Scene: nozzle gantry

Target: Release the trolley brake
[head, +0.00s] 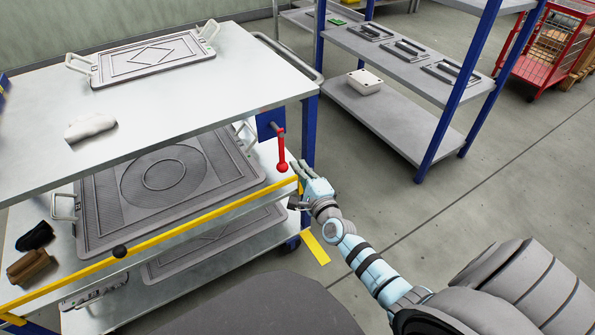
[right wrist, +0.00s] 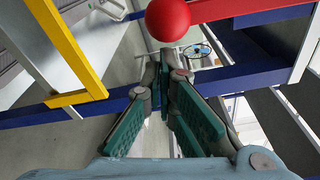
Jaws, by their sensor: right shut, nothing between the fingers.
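The trolley (head: 215,70) stands at the left of the head view, with steel shelves and blue posts. Its brake is a red lever with a red ball end (head: 282,167), hanging down from a blue plate (head: 268,125) on the near right corner. My right gripper (head: 297,168) is shut and empty, just right of the ball. In the right wrist view the red ball (right wrist: 168,18) shows just above the shut fingertips (right wrist: 167,62); I cannot tell whether they touch it. My left gripper is not in view.
A yellow bar (head: 180,222) with a black knob runs along the trolley's near side. Patterned plates with handles (head: 170,185) lie on the trolley shelves. A blue-post rack (head: 400,110) stands behind right, and a red cage cart (head: 550,45) farther right. Grey floor between is clear.

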